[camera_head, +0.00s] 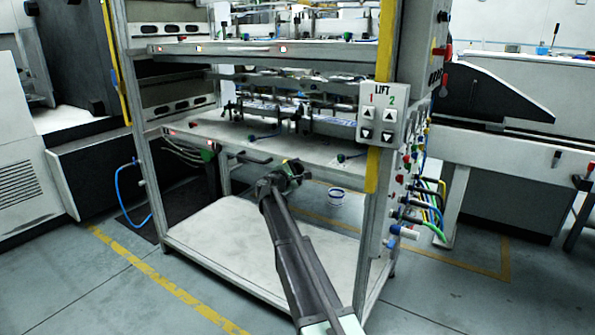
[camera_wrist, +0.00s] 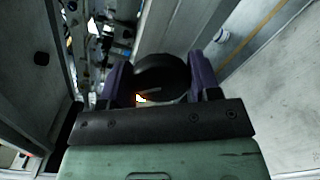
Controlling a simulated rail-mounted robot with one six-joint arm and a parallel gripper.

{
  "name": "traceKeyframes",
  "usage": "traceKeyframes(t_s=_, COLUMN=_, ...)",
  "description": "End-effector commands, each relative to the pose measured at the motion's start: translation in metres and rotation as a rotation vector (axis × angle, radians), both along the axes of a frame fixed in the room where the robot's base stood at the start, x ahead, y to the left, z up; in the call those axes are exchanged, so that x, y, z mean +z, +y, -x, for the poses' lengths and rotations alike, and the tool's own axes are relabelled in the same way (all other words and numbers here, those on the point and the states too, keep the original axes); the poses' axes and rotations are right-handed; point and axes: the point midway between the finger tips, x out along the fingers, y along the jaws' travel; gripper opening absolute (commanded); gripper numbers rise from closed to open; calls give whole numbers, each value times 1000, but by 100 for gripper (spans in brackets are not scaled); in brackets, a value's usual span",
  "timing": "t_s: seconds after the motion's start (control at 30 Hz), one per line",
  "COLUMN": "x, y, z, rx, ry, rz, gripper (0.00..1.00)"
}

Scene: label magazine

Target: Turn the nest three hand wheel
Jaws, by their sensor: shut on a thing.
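A black round hand wheel (camera_wrist: 165,72) sits between the two purple fingers of my gripper (camera_wrist: 160,80) in the wrist view. The fingers are on either side of its rim and shut on it. In the head view my gripper (camera_head: 287,175) is at the front edge of the lower shelf (camera_head: 315,151) of the machine frame. The wheel is mostly hidden there by the gripper. I cannot read a nest number on it.
A frame post with a LIFT button panel (camera_head: 383,115) stands right of my arm. Hoses and coloured fittings (camera_head: 425,200) run down that side. A white base plate (camera_head: 225,235) lies below the shelf.

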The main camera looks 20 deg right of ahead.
Motion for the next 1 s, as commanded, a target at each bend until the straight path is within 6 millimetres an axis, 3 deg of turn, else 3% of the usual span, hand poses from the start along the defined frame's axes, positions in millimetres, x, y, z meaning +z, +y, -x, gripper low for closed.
traceKeyframes(t_s=1.0, x=-2, y=0, z=1, rx=-1, ry=-759, rz=-496, gripper=33)
